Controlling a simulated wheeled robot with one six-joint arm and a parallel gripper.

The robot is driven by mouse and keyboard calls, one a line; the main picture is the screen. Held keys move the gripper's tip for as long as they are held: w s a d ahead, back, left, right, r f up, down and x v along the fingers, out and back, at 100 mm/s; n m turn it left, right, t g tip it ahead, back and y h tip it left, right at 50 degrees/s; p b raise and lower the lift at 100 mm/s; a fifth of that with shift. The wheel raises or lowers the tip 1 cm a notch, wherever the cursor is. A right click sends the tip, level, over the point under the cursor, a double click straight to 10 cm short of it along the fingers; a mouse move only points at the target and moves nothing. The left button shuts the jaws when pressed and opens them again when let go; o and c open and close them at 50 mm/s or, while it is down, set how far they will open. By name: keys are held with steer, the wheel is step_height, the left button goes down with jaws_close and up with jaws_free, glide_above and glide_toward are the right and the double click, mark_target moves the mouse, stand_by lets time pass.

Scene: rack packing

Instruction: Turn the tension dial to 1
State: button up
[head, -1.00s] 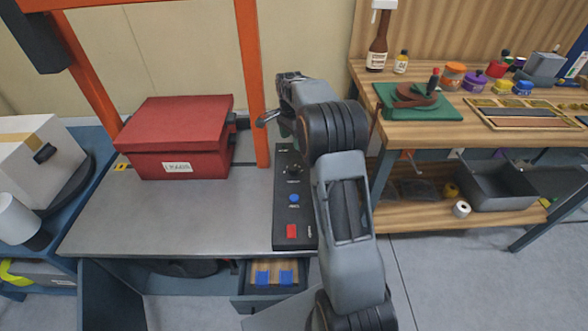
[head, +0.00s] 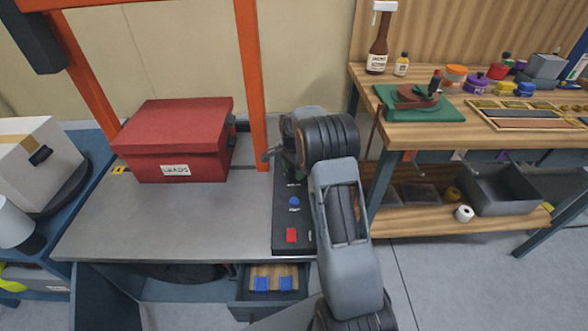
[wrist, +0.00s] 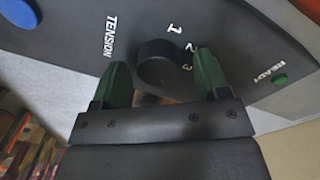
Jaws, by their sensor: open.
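The tension dial (wrist: 160,64) is a round black knob on the dark control panel (wrist: 75,28). White numbers 1, 2 and 3 run along its right side, and the word TENSION is printed to its left. My gripper (wrist: 161,74) is open, with one green finger on each side of the dial. I cannot tell whether the fingers touch it. No pointer mark is clear on the knob, so its setting cannot be read. In the head view the panel (head: 282,219) shows at the table's right edge, and my arm hides the dial.
A red box labelled LEADS (head: 176,140) stands on the grey table (head: 130,222), left of an orange post (head: 251,85). The panel also carries a blue button (head: 294,201) and a red one (head: 291,235). A green button (wrist: 280,81) marked READY is right of the dial.

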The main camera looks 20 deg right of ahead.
steer(key=c, duration=0.9)
steer(key=shift+c, duration=0.2)
